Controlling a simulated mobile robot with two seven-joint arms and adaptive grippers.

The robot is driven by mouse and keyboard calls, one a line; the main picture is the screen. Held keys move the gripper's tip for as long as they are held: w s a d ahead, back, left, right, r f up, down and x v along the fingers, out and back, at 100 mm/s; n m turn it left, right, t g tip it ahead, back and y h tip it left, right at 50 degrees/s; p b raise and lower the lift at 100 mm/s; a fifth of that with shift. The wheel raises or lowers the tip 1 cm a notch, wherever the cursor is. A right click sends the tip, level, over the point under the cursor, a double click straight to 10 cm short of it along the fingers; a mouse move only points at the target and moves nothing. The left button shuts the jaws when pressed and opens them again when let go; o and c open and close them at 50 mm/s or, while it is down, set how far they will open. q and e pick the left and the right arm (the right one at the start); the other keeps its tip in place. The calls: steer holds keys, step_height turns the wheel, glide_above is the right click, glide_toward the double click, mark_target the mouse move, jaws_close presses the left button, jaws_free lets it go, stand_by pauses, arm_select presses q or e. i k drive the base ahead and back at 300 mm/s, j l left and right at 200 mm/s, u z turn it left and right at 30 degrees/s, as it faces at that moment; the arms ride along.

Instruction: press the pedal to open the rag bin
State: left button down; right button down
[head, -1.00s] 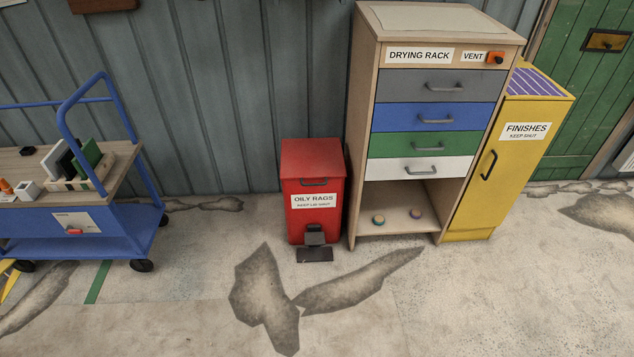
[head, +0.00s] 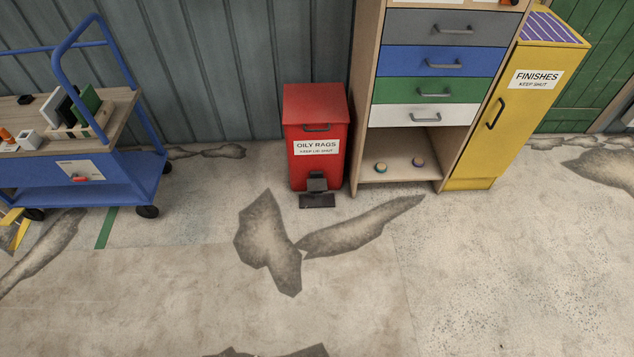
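The red rag bin (head: 316,168), labelled OILY RAGS, stands on the floor against the grey wall in the head view. Its lid (head: 314,103) is down, with a dark handle on the front. The black pedal (head: 317,201) sticks out at the foot of the bin, just above the floor. Neither of my grippers shows in the view.
A blue cart (head: 125,182) stands at the left. The floor (head: 360,280) in front is clear, with dark patches.

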mark_target(313, 184)
steer(key=i+j, duration=1.75)
steer(key=j, duration=0.15)
steer(key=i+z, duration=0.05)
